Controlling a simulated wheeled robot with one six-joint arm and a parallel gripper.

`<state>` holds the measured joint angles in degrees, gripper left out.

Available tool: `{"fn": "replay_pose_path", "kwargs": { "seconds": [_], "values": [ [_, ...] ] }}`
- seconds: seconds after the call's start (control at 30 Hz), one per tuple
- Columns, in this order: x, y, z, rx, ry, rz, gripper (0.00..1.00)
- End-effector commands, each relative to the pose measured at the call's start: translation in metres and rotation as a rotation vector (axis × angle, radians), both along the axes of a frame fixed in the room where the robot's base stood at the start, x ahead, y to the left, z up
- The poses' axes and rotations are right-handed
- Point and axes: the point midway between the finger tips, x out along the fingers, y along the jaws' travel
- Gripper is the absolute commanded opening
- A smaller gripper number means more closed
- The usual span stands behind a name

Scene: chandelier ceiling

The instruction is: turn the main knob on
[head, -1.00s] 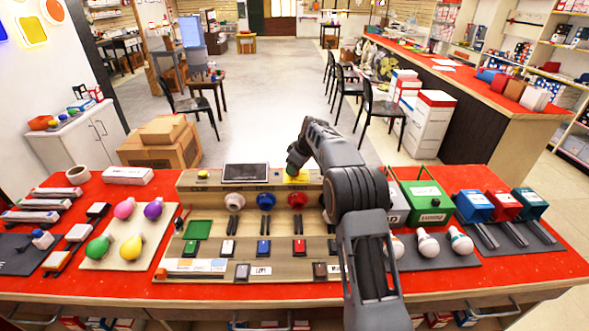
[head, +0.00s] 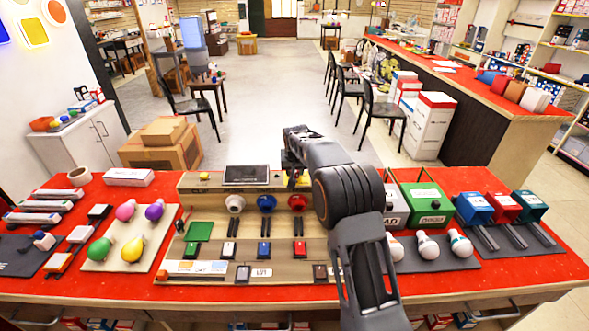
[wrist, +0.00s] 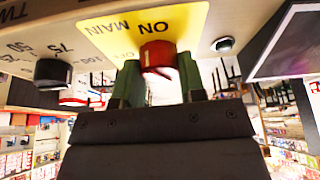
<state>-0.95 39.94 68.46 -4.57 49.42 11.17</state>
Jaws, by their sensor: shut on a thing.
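The main knob (wrist: 157,56) is red and sits on a yellow plate (wrist: 115,32) lettered "MAIN" and "ON", upside down in the wrist view. My gripper (wrist: 159,82) has green fingers on both sides of the knob and is shut on it. I cannot tell which way the knob points.
A black knob (wrist: 53,72) with numbers stands left of the main knob in the wrist view. A dark screen (head: 246,174) and white, blue and red sockets lie left of my arm. A green box (head: 425,197) stands to the right.

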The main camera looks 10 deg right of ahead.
Motion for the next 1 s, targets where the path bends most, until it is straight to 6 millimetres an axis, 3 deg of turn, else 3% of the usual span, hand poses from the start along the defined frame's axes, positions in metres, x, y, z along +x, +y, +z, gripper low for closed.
{"fn": "replay_pose_path", "kwargs": {
  "seconds": [0.5, 1.0],
  "values": [
    [0.0011, 0.0015, 0.0011, 0.001, -0.003, -0.364, 0.14],
    [0.0009, 0.0018, 0.0007, 0.002, -0.002, -0.466, 0.14]
  ]
}}
